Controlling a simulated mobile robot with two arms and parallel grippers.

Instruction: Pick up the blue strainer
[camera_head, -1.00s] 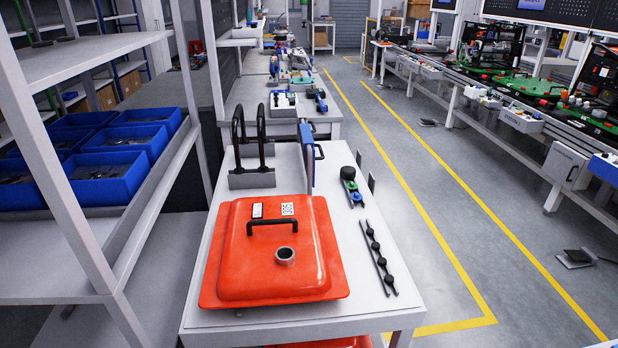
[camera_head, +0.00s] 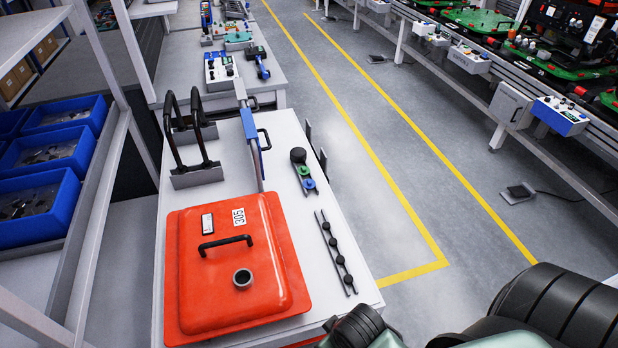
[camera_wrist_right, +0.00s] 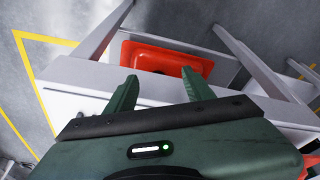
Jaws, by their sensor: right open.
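A flat blue-framed piece (camera_head: 251,142) with a dark handle stands upright on the white table in the head view, right of a black rack. It looks like the blue strainer; its face is seen nearly edge-on. My right arm comes in at the lower right of the head view, near the table's front corner, well short of the blue piece. In the right wrist view my right gripper (camera_wrist_right: 159,84) is open, with nothing between its fingers. The blue piece is not seen in that view. My left gripper is not in view.
A large orange-red lidded tank (camera_head: 230,265) fills the table's (camera_head: 345,275) near part. Blue bins (camera_head: 40,205) are on the left shelf. The aisle (camera_head: 400,170) is clear.

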